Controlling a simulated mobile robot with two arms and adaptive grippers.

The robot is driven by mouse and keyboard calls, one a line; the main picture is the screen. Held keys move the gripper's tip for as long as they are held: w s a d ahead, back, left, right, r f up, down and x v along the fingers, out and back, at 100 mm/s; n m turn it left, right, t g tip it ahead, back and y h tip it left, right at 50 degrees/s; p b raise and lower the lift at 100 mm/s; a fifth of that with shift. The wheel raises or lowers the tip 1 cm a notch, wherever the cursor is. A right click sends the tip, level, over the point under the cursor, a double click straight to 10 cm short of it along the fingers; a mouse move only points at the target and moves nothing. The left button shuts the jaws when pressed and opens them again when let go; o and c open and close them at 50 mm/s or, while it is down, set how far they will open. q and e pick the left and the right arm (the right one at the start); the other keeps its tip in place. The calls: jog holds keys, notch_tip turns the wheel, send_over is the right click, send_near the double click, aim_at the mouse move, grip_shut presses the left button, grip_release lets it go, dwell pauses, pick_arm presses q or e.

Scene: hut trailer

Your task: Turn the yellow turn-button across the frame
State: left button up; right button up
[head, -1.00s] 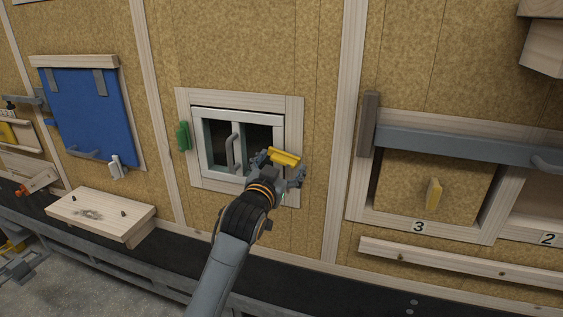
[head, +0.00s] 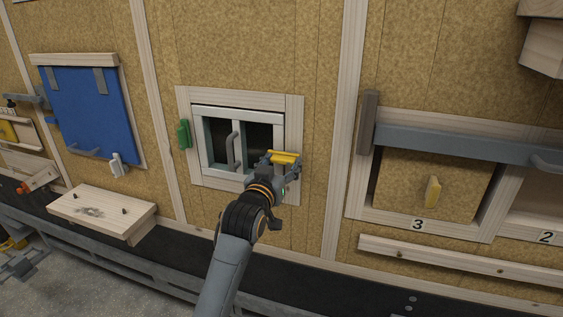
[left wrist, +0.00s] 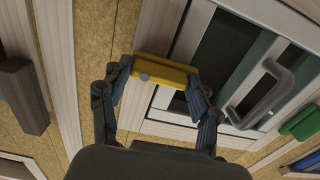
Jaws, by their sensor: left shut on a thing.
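The yellow turn-button (head: 284,157) sits at the right side of the small window (head: 238,114). It lies about level in the head view, with its left end over the window's edge and its right end on the wooden frame (head: 294,115). My left gripper (head: 283,160) is shut on the button, one finger at each end. In the left wrist view the button (left wrist: 166,72) shows between the two fingers (left wrist: 160,84), with a round screw head near one end. My right gripper is not in view.
A green turn-button (head: 183,135) stands upright on the frame's left side. A grey handle (head: 232,150) sticks out from the window, left of my gripper. A wooden shelf (head: 100,207) juts out at the lower left. A grey bar (head: 460,144) crosses hatch 3 at the right.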

pick_arm(q)
jog(key=o, duration=1.1)
jog(key=shift+o, duration=0.2)
jog(key=shift+s, duration=0.15)
jog(key=v, duration=1.1)
jog(key=shift+s, duration=0.3)
jog(key=shift+a, duration=0.15)
